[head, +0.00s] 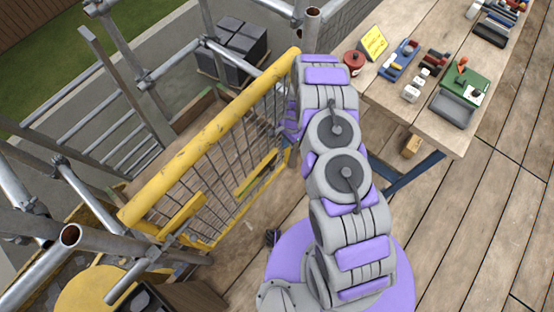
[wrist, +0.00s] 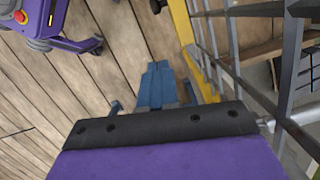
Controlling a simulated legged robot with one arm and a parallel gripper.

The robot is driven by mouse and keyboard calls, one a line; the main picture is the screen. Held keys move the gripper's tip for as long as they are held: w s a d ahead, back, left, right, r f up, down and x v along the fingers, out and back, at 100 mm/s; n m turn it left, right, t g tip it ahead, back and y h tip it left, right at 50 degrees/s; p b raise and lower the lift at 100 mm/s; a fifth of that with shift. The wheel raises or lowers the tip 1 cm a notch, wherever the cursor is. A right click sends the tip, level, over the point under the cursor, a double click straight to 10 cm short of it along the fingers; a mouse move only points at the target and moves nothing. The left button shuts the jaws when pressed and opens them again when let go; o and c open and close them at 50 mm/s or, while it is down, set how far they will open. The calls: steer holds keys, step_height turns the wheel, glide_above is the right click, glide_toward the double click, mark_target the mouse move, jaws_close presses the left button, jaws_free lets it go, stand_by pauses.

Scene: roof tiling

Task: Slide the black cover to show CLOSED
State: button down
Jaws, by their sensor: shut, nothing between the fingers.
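I cannot make out the black cover or any CLOSED lettering in either view. A yellow-framed gate (head: 210,130) with grey mesh stands left of my arm in the head view. In the wrist view its yellow edge (wrist: 181,22) and grey bars (wrist: 231,30) are at the upper right. My gripper (wrist: 156,68) shows there with its blue-grey fingers together and nothing between them. The fingers are over the wooden deck, to the left of the gate's bars. In the head view the fingers are hidden by my arm, which reaches to the gate's far end.
A wooden table (head: 445,135) at the upper right holds a yellow sign (head: 374,43), a red can (head: 354,60) and several tools. Scaffold tubes (head: 70,236) stand at the left. Dark stacked blocks (head: 240,50) lie beyond the gate. The plank deck (head: 490,220) at right is clear.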

steer(key=shift+d, duration=0.15)
steer(key=shift+f, duration=0.1)
steer(key=b, duration=0.2)
glide_toward(270, 167)
steer(key=w+d+f, duration=0.2)
steer(key=d+f, duration=0.2)
steer(key=f, duration=0.1)
steer(key=shift+s+a+f+b, duration=0.25)
steer(key=shift+s+a+f, duration=0.1)
steer(key=shift+s+a, duration=0.2)
steer(key=shift+s+a+f+b, duration=0.25)
steer(key=shift+s+a+f, duration=0.1)
steer(key=shift+s+a, duration=0.25)
steer(key=shift+a, duration=0.15)
